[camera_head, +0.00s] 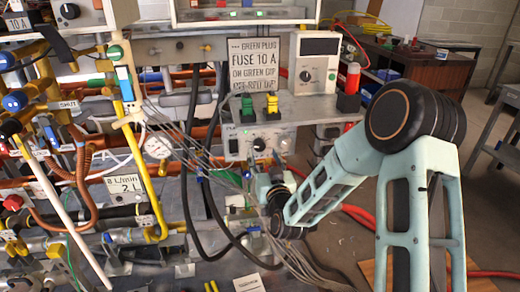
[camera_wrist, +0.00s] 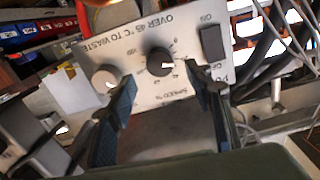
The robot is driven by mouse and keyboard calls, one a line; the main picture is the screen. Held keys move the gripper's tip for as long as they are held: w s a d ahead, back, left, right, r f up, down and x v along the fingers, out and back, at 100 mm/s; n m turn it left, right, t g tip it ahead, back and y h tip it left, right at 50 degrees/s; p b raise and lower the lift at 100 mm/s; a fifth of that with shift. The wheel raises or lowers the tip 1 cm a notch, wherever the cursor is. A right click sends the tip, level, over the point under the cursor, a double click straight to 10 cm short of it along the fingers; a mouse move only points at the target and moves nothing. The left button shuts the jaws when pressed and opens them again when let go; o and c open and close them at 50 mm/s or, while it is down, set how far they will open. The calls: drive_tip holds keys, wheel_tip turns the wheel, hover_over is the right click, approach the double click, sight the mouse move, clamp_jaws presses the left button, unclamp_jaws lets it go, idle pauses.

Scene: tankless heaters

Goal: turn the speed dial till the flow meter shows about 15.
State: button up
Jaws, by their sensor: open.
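The speed dial (camera_wrist: 160,62) is a black round knob with a white pointer mark on a pale panel (camera_wrist: 140,42) in the wrist view. "SPEED" is printed below it. My gripper (camera_wrist: 160,72) is open, with one dark finger on each side of the dial; I cannot tell whether either touches it. In the head view the panel (camera_head: 236,142) stands on the bench, and my gripper (camera_head: 262,168) is in front of it. A round white gauge (camera_head: 158,146) left of the panel may be the flow meter; its reading is too small to tell.
A second, pale knob (camera_wrist: 105,78) sits beside my left finger. A black on/off switch (camera_wrist: 212,42) is beyond the right finger. In the head view, black cables (camera_head: 200,190) hang left of my gripper, and a control box (camera_head: 316,62) stands above the panel.

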sight(261, 147)
drive_tip(key=shift+x, duration=2.6)
drive_tip(key=shift+c, duration=0.3)
drive_tip(key=c, duration=1.1)
drive_tip(key=shift+b, duration=0.4)
drive_tip(key=m+b, duration=0.2)
drive_tip(key=shift+f+m, duration=0.2)
drive_tip(key=shift+m, duration=0.2)
drive_tip(key=m+b, duration=0.4)
drive_tip(key=m, duration=0.1)
drive_tip(key=shift+r+m, duration=0.1)
drive_tip(key=shift+m, duration=0.2)
